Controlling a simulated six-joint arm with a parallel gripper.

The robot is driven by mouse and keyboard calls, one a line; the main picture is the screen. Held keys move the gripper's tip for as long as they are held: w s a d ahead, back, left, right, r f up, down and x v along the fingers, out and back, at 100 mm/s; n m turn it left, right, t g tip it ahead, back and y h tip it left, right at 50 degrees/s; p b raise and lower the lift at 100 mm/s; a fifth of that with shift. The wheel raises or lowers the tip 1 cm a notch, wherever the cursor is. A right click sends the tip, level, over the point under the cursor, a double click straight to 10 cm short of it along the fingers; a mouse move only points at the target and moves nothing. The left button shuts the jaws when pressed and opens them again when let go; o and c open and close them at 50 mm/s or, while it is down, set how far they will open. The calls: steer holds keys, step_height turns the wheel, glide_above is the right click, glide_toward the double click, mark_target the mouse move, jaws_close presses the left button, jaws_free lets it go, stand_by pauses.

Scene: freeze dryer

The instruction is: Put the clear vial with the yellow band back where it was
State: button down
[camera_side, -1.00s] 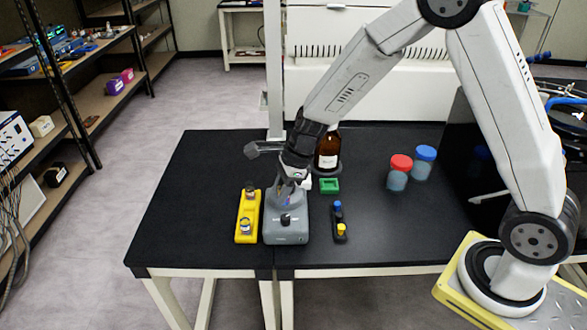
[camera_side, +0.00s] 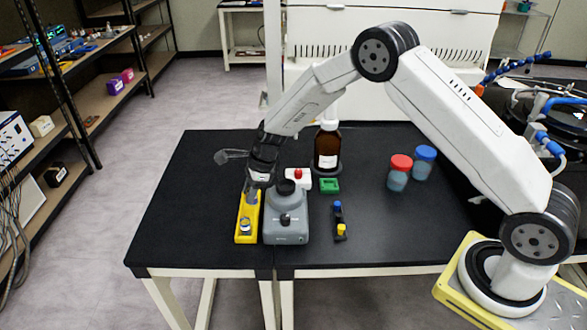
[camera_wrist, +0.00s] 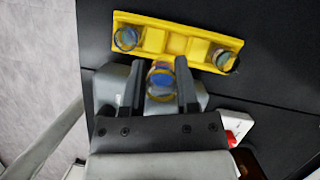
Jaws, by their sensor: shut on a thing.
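The clear vial (camera_wrist: 160,80) is between my gripper's fingers in the wrist view; a yellowish rim and some blue show on it. My gripper (camera_side: 254,192) is shut on it, over the back half of the yellow rack (camera_side: 244,238) in the side view. In the wrist view the gripper (camera_wrist: 161,88) is beside the long edge of the rack (camera_wrist: 178,43), near its middle. One vial (camera_wrist: 127,38) stands in the rack's left end and another (camera_wrist: 222,60) in its right end. Between them are empty places. Whether the held vial touches the rack cannot be told.
A grey mixer (camera_side: 286,228) stands right of the rack.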

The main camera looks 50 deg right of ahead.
mark_target(241, 213)
steer(key=shift+w+a+f, duration=0.1)
steer(key=shift+w+f, duration=0.9)
steer(key=shift+f, duration=0.2)
steer(key=shift+w+f, duration=0.25)
steer(key=shift+f, duration=1.55)
steer(key=shift+f, duration=0.2)
steer(key=shift+c, duration=1.8)
jaws_free()
steer(key=shift+r, duration=0.2)
